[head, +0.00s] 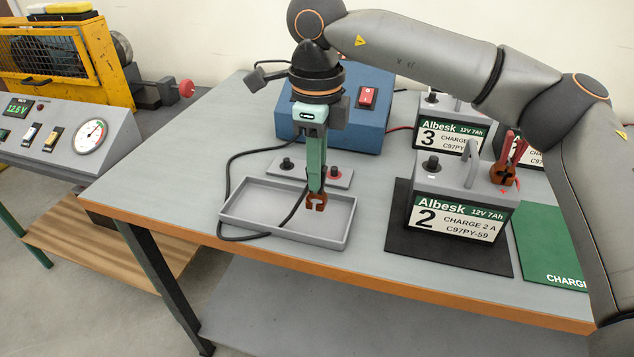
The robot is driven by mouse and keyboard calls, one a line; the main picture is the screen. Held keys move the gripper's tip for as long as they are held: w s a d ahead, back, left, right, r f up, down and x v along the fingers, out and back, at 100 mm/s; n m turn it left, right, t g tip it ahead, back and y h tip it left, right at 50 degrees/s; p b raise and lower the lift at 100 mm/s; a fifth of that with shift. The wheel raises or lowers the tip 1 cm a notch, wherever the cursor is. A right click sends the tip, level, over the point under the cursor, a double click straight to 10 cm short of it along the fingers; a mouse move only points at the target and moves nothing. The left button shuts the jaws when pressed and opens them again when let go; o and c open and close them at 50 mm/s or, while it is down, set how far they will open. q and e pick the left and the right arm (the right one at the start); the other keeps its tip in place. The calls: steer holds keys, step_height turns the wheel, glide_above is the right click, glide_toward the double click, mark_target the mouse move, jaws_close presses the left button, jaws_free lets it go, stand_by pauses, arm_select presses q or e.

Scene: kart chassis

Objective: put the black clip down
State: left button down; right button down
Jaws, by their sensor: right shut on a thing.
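My right gripper (316,178) points straight down over the grey tray (230,217), shut on the black clip. Only the clip's copper-brown jaws (316,202) show clearly, just below the fingertips; its body is mostly hidden by the green fingers. The jaws appear above the tray floor; I cannot tell whether they touch it. A black cable (229,170) loops from the blue charger (345,112) past the tray's left end and up to the clip. A red clip (510,157) sits on battery 2 (456,220). My left gripper is not in view.
Battery 2 stands on a black mat (400,215) right of the tray. Battery 3 (447,135) is behind it. A small plate with two knobs (287,165) lies behind the tray. A green mat (560,255) is at right. The bench's front left is clear.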

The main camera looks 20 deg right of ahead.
step_height(320, 180, down, 3)
steer(key=shift+r, duration=0.1)
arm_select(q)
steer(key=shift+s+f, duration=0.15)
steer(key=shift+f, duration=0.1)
arm_select(e)
steer(key=c, duration=0.8)
jaws_free()
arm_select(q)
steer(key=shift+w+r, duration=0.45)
arm_select(e)
steer(key=shift+r, duration=0.1)
step_height(320, 180, up, 11)
steer(key=shift+f+p, duration=0.1)
steer(key=shift+p, duration=0.8)
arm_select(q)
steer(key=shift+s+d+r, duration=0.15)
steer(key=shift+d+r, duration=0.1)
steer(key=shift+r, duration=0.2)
arm_select(e)
steer(key=shift+r, duration=0.5)
